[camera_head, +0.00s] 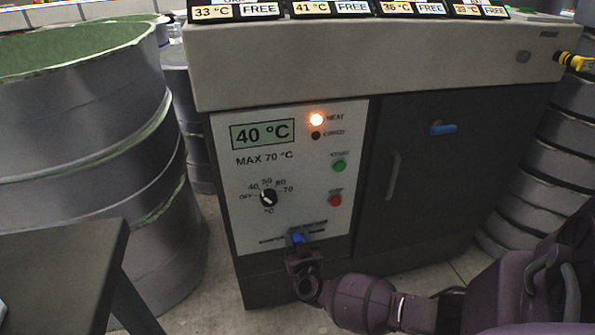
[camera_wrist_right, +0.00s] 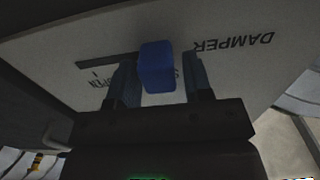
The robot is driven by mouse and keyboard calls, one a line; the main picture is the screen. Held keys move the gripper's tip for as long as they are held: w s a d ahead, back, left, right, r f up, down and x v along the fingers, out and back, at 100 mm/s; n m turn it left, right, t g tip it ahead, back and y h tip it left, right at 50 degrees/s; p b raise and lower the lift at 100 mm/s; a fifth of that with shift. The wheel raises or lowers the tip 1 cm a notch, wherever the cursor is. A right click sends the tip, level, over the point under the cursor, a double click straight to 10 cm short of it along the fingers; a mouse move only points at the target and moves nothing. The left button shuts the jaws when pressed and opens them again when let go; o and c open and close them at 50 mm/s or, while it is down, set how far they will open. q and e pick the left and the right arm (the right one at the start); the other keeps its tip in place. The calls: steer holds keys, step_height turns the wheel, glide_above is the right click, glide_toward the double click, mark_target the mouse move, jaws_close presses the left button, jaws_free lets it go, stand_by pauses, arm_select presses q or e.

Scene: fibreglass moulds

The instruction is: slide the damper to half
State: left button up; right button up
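The damper is a blue slider knob (camera_head: 298,238) in a dark slot low on the white control panel (camera_head: 328,172). In the right wrist view the knob (camera_wrist_right: 157,67) stands between the fingers of my right gripper (camera_wrist_right: 162,85). The fingers are apart, with a visible gap between the knob and the right-hand finger; the left-hand finger is close to it, and contact is unclear. In that upside-down view the slot runs left from the knob toward the OPEN mark (camera_wrist_right: 108,84); the lettering behind the knob is mostly hidden. My left gripper is out of view.
The panel has a dial (camera_head: 268,198), a green button (camera_head: 340,166), a red button (camera_head: 335,200) and a lit HEAT lamp (camera_head: 316,119). A dark door with a handle (camera_head: 392,176) is to the right. Large grey moulds (camera_head: 75,130) stand left; a dark table (camera_head: 62,262) is at lower left.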

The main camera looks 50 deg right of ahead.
jaws_close()
steer(key=s+d, duration=0.1)
steer(key=s+d+p, duration=0.1)
steer(key=d, duration=0.1)
steer(key=shift+s+d, duration=0.1)
steer(key=shift+d, duration=0.1)
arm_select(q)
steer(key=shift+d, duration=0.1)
arm_select(e)
steer(key=shift+o, duration=1.2)
jaws_free()
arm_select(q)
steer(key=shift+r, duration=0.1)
arm_select(e)
steer(key=shift+a, duration=0.1)
